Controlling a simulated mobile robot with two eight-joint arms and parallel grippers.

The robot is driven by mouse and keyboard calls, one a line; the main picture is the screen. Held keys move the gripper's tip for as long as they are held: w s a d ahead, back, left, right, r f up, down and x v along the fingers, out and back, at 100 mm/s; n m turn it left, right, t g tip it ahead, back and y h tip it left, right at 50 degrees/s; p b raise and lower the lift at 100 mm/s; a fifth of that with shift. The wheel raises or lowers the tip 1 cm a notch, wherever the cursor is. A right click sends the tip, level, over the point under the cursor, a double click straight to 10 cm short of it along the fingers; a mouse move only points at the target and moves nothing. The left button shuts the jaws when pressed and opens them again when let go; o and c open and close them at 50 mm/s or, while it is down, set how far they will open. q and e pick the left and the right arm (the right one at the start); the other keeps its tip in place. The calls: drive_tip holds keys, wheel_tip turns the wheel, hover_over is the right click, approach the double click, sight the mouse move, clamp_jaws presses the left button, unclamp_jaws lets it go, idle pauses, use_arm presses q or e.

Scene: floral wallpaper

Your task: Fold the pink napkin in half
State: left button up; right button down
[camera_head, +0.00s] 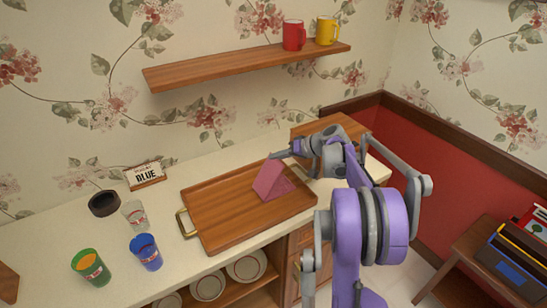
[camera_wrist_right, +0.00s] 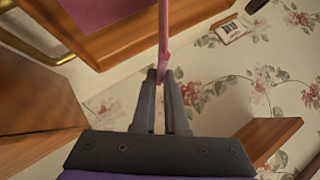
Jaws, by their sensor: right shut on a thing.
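The pink napkin (camera_head: 268,181) is on the right half of a brown wooden tray (camera_head: 212,211). One side of it is lifted into a slanted flap, and the rest lies on the tray. My right gripper (camera_head: 275,156) is shut on the napkin's raised edge, above the tray. In the right wrist view the fingertips (camera_wrist_right: 161,76) pinch the napkin (camera_wrist_right: 164,38), which shows edge-on as a thin strip. Another flat pink part shows there at the upper left on the tray (camera_wrist_right: 118,39). My left gripper is not in view.
A green cup (camera_head: 91,267), a blue cup (camera_head: 146,251), a clear glass (camera_head: 134,214) and a dark round dish (camera_head: 103,204) stand left of the tray. A sign (camera_head: 144,176) stands behind. A shelf (camera_head: 240,67) holds red (camera_head: 293,36) and yellow (camera_head: 326,31) mugs.

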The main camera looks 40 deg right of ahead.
drive_tip(key=shift+d+f, duration=0.1)
drive_tip(key=shift+d, duration=0.05)
idle(0.3)
drive_tip(key=c, duration=0.9)
unclamp_jaws()
drive_tip(key=v, duration=1)
drive_tip(key=shift+s+r, duration=0.25)
drive_tip(key=shift+s, duration=0.05)
